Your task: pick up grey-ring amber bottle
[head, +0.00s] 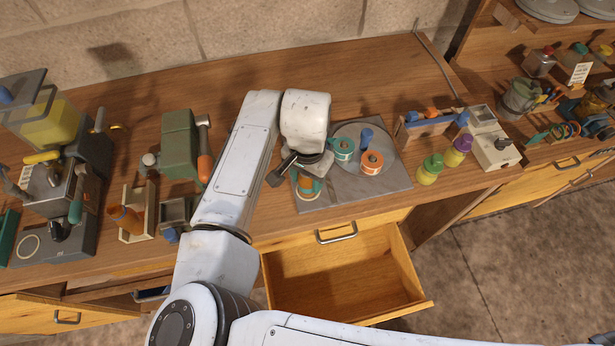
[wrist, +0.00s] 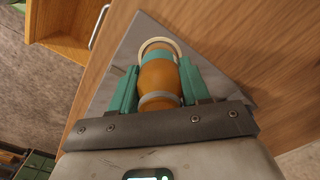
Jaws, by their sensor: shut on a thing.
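The amber bottle (wrist: 158,80) has a grey ring (wrist: 160,98) around it and a pale ring at its far end. In the wrist view my gripper (wrist: 158,88) has its teal fingers on both sides of it, shut on it. In the head view my gripper (head: 308,182) is over the front left of a grey plate (head: 392,186), and a little of the amber bottle (head: 305,186) shows between its parts. I cannot tell whether the bottle touches the plate.
A teal-topped item (head: 343,146), an orange-topped item (head: 371,161) and a blue piece (head: 366,137) stand on the plate. Green (head: 431,167) and purple (head: 457,150) bottles stand to its right. An open, empty drawer (head: 345,275) juts out below. A green machine (head: 180,145) stands left.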

